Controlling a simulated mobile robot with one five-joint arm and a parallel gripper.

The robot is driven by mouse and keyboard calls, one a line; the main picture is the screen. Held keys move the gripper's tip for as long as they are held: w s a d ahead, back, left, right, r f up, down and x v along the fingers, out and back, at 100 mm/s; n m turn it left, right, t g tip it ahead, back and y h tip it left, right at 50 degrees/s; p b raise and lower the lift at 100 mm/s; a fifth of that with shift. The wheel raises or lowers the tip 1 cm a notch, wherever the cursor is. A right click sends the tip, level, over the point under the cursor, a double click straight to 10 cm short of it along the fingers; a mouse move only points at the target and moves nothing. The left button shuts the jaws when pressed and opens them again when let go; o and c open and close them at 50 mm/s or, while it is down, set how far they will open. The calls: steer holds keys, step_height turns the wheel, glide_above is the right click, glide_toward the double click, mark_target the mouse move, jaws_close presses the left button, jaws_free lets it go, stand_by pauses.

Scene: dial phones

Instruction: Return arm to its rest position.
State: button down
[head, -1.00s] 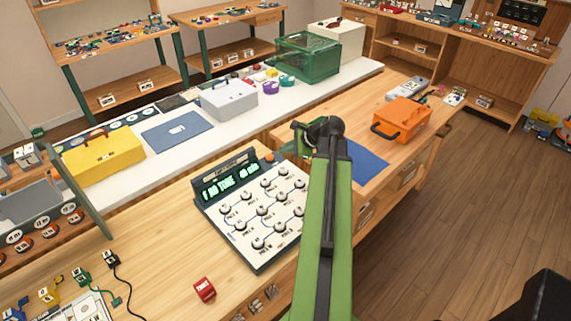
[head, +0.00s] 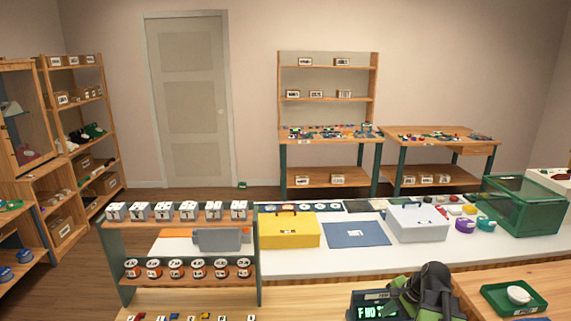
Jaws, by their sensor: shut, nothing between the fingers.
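My gripper (head: 408,288) and the dark end of my arm show at the lower right of the head view. The gripper is shut and empty; its fingertips are hard to make out.
A green tray (head: 541,303) with a white item lies to the right of my arm. Behind are a yellow case (head: 291,232), a blue mat (head: 357,234), a pale grey case (head: 417,224) and a green crate (head: 526,208). A small rack (head: 115,262) stands at left.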

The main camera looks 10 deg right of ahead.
steer(key=a+n+g, duration=0.1)
steer(key=a+n, duration=0.1)
steer(key=a, duration=0.2)
steer(key=a+f+n+g, duration=0.1)
steer(key=a+n, duration=0.2)
steer(key=a, duration=0.2)
steer(key=s+a+n+h, duration=0.1)
steer(key=a+n, duration=0.1)
steer(key=a, duration=0.2)
steer(key=shift+a+f+g, duration=0.35)
steer(key=shift+f+g, duration=0.05)
steer(key=s+a+n, duration=0.1)
steer(key=a+n, duration=0.1)
steer(key=a, duration=0.1)
steer(key=a+n+g+h, duration=0.1)
steer(key=a+n, duration=0.1)
steer(key=a, duration=0.1)
steer(key=s+a+n+h, duration=0.1)
steer(key=a+n, duration=0.2)
steer(key=shift+s+a+f+g, duration=0.2)
steer(key=shift+s+f+g, duration=0.1)
steer(key=shift+s, duration=0.05)
